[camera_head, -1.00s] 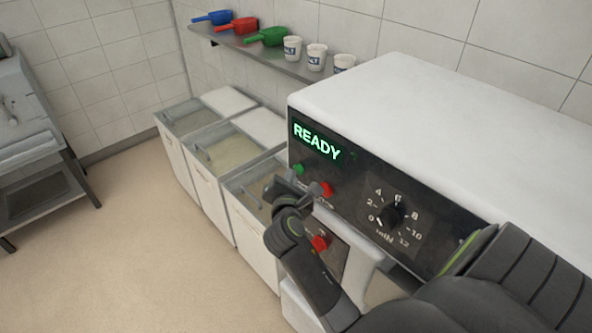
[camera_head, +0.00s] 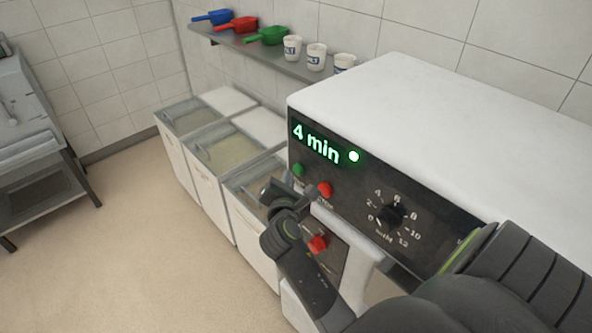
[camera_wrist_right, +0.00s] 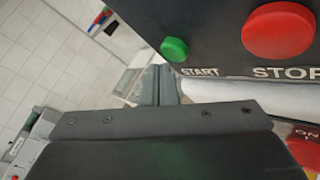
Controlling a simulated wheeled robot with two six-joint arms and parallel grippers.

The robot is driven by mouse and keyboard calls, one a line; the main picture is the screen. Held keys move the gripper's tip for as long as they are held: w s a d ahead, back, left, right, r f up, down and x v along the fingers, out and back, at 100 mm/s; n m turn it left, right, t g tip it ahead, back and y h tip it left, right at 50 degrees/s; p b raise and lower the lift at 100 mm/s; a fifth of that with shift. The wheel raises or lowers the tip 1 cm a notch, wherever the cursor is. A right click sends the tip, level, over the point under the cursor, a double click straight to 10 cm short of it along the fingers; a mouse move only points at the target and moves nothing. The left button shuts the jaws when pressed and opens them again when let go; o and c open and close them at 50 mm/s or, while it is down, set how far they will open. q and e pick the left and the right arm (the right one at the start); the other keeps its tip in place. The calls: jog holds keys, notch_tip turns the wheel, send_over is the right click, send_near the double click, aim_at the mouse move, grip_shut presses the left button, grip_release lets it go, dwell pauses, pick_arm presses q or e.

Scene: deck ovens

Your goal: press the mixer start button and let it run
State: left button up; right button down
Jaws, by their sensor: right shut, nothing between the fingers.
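The mixer's dark control panel (camera_head: 347,197) faces me under a white top, and its green display (camera_head: 316,143) reads "4 min" with a bright dot beside it. The green start button (camera_head: 299,169) sits below the display; it also shows in the right wrist view (camera_wrist_right: 174,49), labelled START. The red stop button (camera_head: 325,189) is to its right, also in the wrist view (camera_wrist_right: 279,31). My right gripper (camera_head: 271,188) is shut and empty, in front of the panel. In the wrist view its fingertips (camera_wrist_right: 159,70) are near the start button, apparently apart from it. My left gripper is out of view.
A timer dial (camera_head: 391,214) is on the panel's right, and another red button (camera_head: 318,243) is below. Open ingredient bins (camera_head: 215,152) stand left of the mixer. A shelf (camera_head: 262,52) holds coloured scoops and white tubs.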

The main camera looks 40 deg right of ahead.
jog(key=shift+a, duration=0.3)
jog(key=shift+s+a, duration=0.15)
jog(key=shift+a, duration=1.1)
jog(key=shift+s+a, duration=0.1)
jog(key=shift+a, duration=1.1)
jog(key=s+a+f+m+g+y+b, duration=0.1)
jog(key=s+f+m+y, duration=0.15)
jog(key=f, duration=0.95)
jog(key=s+a+f+m+g+y+b, duration=0.1)
jog(key=s+f+g+y, duration=0.15)
jog(key=f, duration=0.85)
jog(key=s+a+f+m+g+y+b, duration=0.15)
jog(key=s+f, duration=0.25)
jog(key=f, duration=0.8)
jog(key=s+d+f+m+g+y, duration=0.1)
jog(key=s+f+m+g+y, duration=0.15)
jog(key=s+f+m, duration=0.75)
jog(key=s+d+f+m+g, duration=0.1)
jog(key=s+f, duration=0.3)
jog(key=s, duration=0.4)
jog(key=s+d+f+m+g+b, duration=0.1)
jog(key=s+d+f+m, duration=0.1)
jog(key=s, duration=0.7)
jog(key=s+d+f+m+g+b, duration=0.1)
jog(key=s+f+m+g, duration=0.1)
jog(key=s+f, duration=0.4)
jog(key=shift+s+d+f+m+y, duration=0.25)
jog(key=shift+s+m, duration=0.35)
jog(key=shift+s, duration=0.55)
